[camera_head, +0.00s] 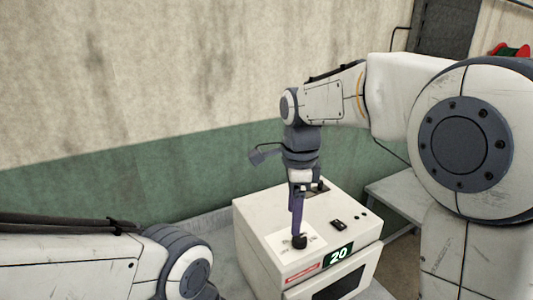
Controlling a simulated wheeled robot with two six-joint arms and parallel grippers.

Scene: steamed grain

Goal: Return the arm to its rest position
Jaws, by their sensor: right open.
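My right arm comes in from the right, and its gripper (299,238) points down over the top of a white box-shaped machine (262,225). The gripper is open, and its fingertips are close above a pale square on the machine's top. I cannot tell whether they touch it. My left arm shows at the lower left, and its gripper is out of the picture.
A green and cream wall (150,90) closes off the back.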

